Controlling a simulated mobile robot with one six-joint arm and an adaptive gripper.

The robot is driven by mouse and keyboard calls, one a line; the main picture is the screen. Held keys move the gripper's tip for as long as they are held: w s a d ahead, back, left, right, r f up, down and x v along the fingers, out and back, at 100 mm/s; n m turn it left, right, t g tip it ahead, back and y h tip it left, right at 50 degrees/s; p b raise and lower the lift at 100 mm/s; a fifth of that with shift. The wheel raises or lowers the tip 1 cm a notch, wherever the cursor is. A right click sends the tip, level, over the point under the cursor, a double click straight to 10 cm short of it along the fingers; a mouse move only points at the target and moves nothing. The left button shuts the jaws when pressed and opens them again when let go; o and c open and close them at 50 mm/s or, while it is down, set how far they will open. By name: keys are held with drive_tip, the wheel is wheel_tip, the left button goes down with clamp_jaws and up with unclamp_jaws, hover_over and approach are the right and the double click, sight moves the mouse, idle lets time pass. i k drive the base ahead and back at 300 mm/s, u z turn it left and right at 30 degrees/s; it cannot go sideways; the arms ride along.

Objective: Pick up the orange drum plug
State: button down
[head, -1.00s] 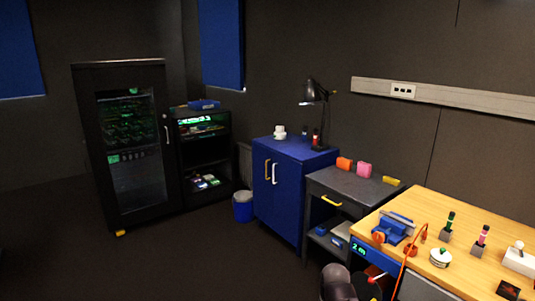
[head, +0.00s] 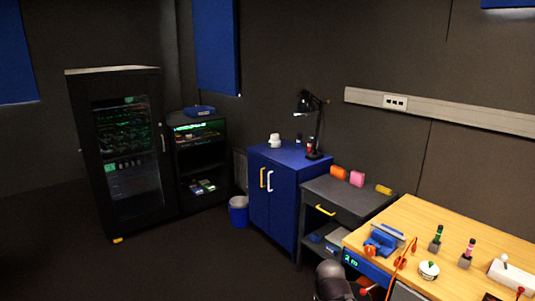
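An orange cord (head: 399,265) runs up over the front edge of the wooden bench (head: 440,228), with small orange end pieces on the bench top. One orange piece (head: 400,262) lies at the bench's front edge beside the cord. I cannot tell for sure which piece is the drum plug. Another orange piece (head: 369,251) sits against a blue device (head: 381,242) on the bench. My gripper is not in view; only a dark rounded part, likely of my arm, shows at the bottom edge.
A grey drawer cabinet (head: 347,191) and blue cabinet (head: 288,185) stand to the left. Open floor (head: 185,265) lies at left.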

sight(414, 246)
drive_tip(key=k, duration=1.35)
drive_tip(key=z, duration=0.3)
drive_tip(key=i, duration=0.45)
drive_tip(key=z, duration=0.6)
drive_tip(key=i, duration=0.7)
drive_tip(key=z, duration=0.45)
drive_tip(key=i, duration=0.8)
drive_tip(key=u, duration=0.5)
drive_tip(key=i, duration=1.15)
drive_tip(key=u, duration=0.6)
